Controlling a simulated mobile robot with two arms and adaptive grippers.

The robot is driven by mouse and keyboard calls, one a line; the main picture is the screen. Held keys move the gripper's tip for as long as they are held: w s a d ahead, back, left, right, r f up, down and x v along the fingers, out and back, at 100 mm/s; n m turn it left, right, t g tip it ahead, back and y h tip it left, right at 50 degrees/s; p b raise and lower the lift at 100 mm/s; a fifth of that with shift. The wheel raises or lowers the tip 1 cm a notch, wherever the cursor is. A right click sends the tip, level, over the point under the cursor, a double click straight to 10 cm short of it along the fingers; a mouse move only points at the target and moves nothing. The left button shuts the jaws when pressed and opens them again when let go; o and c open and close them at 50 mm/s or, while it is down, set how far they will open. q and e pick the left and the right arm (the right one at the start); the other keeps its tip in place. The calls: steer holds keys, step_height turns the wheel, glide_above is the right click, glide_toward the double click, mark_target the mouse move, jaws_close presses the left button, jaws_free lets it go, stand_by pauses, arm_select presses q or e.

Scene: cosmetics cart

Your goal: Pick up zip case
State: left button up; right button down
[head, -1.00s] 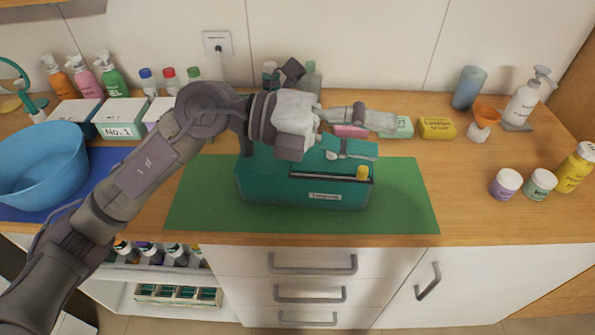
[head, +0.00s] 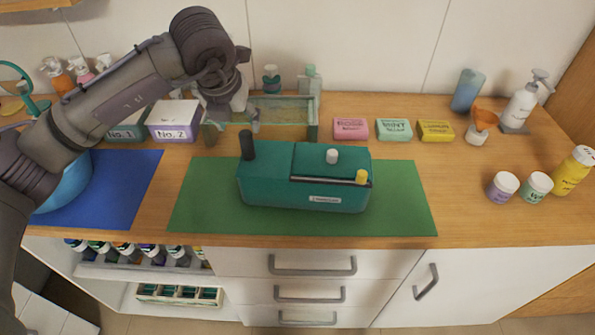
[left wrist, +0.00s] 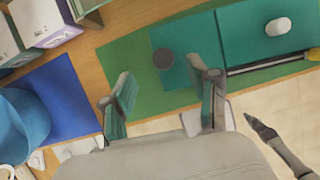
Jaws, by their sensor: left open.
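The teal case (head: 300,195), which I take for the zip case, sits upright on the green mat (head: 405,210). It has a dark slot or zip line along its top, a black knob at its left end, a white knob and a yellow piece. The case also shows in the left wrist view (left wrist: 240,45). My left gripper (head: 232,125) is open and empty, above and behind the left end of the case, apart from it. In the left wrist view its two fingers (left wrist: 163,100) stand wide apart.
Behind the case stand a clear bin (head: 285,105) and pink (head: 350,129), mint (head: 394,130) and yellow (head: 436,131) soap bars. A blue bowl (head: 70,190), partly hidden by my arm, and numbered boxes (head: 174,118) are at left. Jars (head: 502,187) stand at right.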

mark_target(245, 134)
arm_select(q)
steer(key=shift+w+f, duration=0.2)
steer(key=shift+f, duration=0.35)
steer(key=shift+w+d+f+p, duration=0.1)
steer(key=shift+f+p, duration=0.2)
steer(key=shift+p, duration=0.2)
steer(key=p+x, duration=0.1)
steer(key=x, duration=0.2)
steer(key=shift+d+f+p, duration=0.15)
steer(key=shift+f+p, duration=0.2)
steer(key=shift+p, duration=0.05)
steer(key=shift+w+f, duration=0.25)
steer(key=shift+f, duration=0.1)
steer(key=shift+c, duration=0.2)
jaws_close()
steer(key=shift+r, duration=0.1)
